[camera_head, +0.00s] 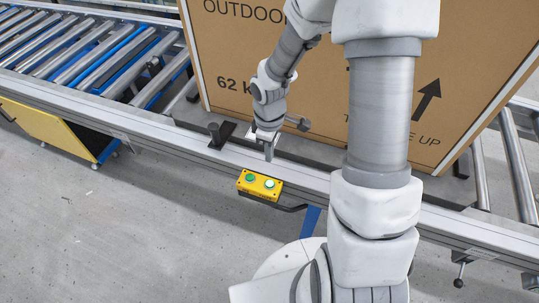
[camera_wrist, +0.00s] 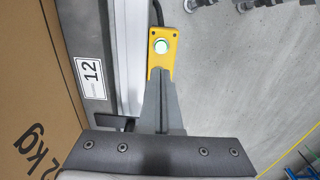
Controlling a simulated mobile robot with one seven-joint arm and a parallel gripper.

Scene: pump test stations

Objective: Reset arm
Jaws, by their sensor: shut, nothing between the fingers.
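My gripper (camera_head: 268,150) is above the conveyor's near side rail, just behind a yellow button box, in the head view. The wrist view shows its fingers (camera_wrist: 161,78) together and empty, with their tips over the lower end of the box. The yellow button box (camera_head: 260,185) is fixed at the outer side of the rail and carries a green button (camera_head: 250,178) and a pale, lit-looking button (camera_head: 269,184). In the wrist view the box (camera_wrist: 163,58) shows one pale button (camera_wrist: 162,46); the other button is hidden behind the fingers. Contact cannot be told.
A large cardboard box (camera_head: 320,100) stands on the conveyor behind my gripper. Rollers (camera_head: 90,50) run to the left. The rail (camera_head: 150,128) has a small dark post (camera_head: 214,130) on a plate. A label "12" (camera_wrist: 91,73) is beside the rail. The grey floor (camera_head: 120,230) in front is largely clear.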

